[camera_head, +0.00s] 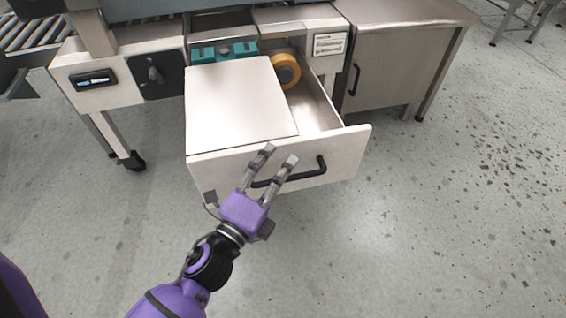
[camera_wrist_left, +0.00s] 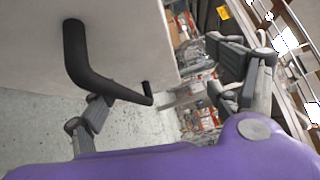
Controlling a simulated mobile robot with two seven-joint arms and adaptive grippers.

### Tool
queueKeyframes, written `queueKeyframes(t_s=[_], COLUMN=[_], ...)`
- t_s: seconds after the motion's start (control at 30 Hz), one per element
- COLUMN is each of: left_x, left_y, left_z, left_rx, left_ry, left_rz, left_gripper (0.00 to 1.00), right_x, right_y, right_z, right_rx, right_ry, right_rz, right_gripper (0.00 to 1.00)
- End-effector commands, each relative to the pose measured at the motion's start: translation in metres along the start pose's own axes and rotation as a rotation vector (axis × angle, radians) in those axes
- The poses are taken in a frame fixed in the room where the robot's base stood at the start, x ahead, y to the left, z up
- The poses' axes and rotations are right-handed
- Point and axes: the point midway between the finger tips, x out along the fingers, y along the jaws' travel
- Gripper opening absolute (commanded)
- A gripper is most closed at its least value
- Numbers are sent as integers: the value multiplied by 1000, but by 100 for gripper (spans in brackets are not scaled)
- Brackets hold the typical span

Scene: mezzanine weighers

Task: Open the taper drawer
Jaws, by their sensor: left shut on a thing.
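The drawer (camera_head: 345,150) stands well out from the bench, with a white front and a black bar handle (camera_head: 309,174). A pale flat lid (camera_head: 238,100) covers its left part. A yellow tape roll (camera_head: 286,71) lies in the open right part at the back. My right gripper is not in view.
Teal parts (camera_head: 222,51) sit at the drawer's back. A grey cabinet (camera_head: 395,65) stands to the right, and a panel with a black knob (camera_head: 154,75) is to the left. The floor before the drawer is clear.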

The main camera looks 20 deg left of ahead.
Motion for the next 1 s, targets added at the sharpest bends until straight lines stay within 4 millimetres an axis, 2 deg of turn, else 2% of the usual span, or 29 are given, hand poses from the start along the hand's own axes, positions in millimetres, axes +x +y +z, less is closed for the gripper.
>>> queueKeyframes(t_s=[0.03, 0.47, 0.5, 0.6, 1.0], left_x=[-2, -32, -35, -42, -49], left_y=[-18, -15, -15, -13, -9], left_z=[-2, -2, -2, -2, -2], left_rx=[4, 1, 2, 2, -1], left_ry=[8, 9, 9, 8, 7], left_rz=[-37, -37, -37, -34, -27], left_gripper=[62, 59, 55, 31, 31], right_x=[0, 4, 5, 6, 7], right_y=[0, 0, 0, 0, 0], right_z=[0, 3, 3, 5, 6], right_rx=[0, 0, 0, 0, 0], right_ry=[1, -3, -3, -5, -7], right_rz=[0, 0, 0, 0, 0], right_gripper=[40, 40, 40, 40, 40])
